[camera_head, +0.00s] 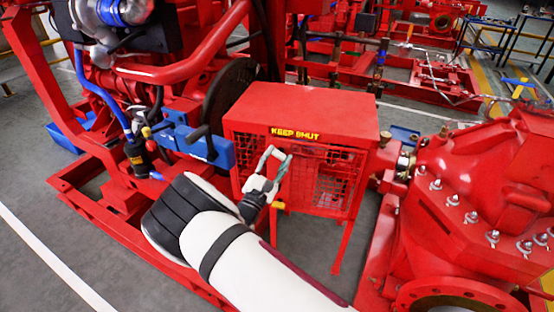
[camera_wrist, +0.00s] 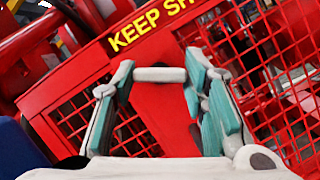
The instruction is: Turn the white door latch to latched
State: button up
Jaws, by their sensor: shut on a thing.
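The white door latch (camera_wrist: 160,74) is a short pale bar lying level across the wrist view, in front of the red guard box. My gripper (camera_wrist: 159,72) has its teal-padded fingers at the two ends of the bar, shut on it. In the head view my gripper (camera_head: 277,160) reaches the front of the red guard box (camera_head: 310,108), below its yellow "KEEP SHUT" lettering. The latch cannot be told apart from my fingers there. Red mesh door panels (camera_wrist: 262,60) stand either side of a plain red strip behind the latch.
A blue block (camera_head: 190,142) and a dark wheel stand left of the box. A large red bolted casing (camera_head: 480,185) stands close on the right. Red base rails (camera_head: 95,190) run along the floor at left. Grey floor shows beneath the box.

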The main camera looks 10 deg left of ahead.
jog(key=m+g, duration=0.1)
jog(key=m, duration=0.3)
jog(key=m+g+h, duration=0.1)
jog(key=m+g, duration=0.1)
jog(key=m, duration=0.2)
jog(key=m+g, duration=0.1)
jog(key=m, duration=0.4)
jog(key=shift+a+r+g+h+p, duration=0.2)
jog(key=shift+g+h+p, duration=0.1)
jog(key=shift+g+h, duration=0.1)
jog(key=o, duration=1.2)
jog(key=shift+c, duration=0.2)
jog(key=v, duration=1.2)
jog(key=shift+r, duration=0.1)
